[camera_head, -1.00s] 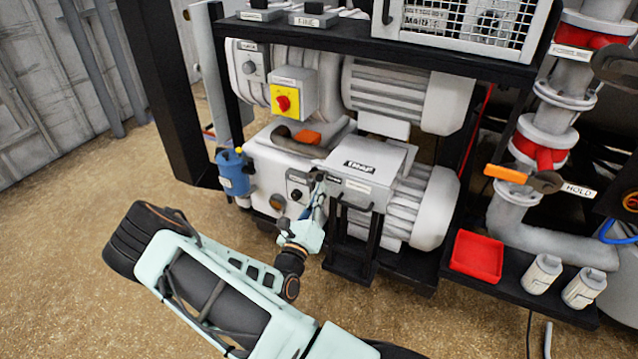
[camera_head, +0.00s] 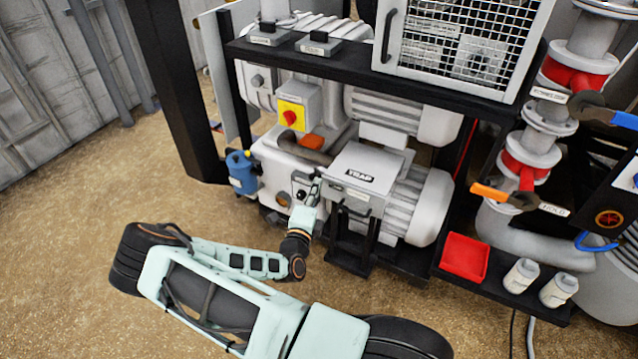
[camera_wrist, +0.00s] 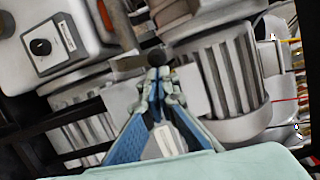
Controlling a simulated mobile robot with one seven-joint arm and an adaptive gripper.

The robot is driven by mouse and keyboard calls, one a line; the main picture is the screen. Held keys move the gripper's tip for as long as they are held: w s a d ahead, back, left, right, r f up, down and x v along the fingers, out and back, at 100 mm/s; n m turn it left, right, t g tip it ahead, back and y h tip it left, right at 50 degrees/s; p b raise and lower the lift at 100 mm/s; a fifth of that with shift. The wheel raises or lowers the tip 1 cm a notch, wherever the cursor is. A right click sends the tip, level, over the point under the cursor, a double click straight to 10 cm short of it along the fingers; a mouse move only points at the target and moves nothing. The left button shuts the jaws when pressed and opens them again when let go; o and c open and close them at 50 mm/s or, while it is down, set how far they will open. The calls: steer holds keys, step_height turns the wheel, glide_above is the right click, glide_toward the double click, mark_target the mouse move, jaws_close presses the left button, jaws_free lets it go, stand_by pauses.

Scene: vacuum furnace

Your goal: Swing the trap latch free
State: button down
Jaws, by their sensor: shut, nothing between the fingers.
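The trap (camera_head: 352,172) is a light grey box with a dark "TRAP" label, on the front of the pump unit on a black stand. My gripper (camera_head: 316,184) is at the left front edge of this box, its fingers pointing up toward it. In the wrist view the blue fingers of my gripper (camera_wrist: 157,82) meet at their tips with nothing held. A round black knob (camera_wrist: 157,57) shows just past the fingertips; it may belong to the latch. Whether the fingers touch it I cannot tell. The latch itself is mostly hidden behind my gripper in the head view.
A blue canister (camera_head: 241,172) stands left of the pump. A yellow panel with a red switch (camera_head: 290,117) sits above. A red tray (camera_head: 464,257) and two white containers (camera_head: 520,275) are at right, below an orange-handled valve (camera_head: 490,193). Open floor lies at left.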

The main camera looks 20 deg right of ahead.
steer(key=shift+w+a+r+p, duration=0.2)
steer(key=shift+w+r+p, duration=0.05)
steer(key=shift+p, duration=0.2)
stand_by(0.5)
steer(key=shift+s, duration=0.1)
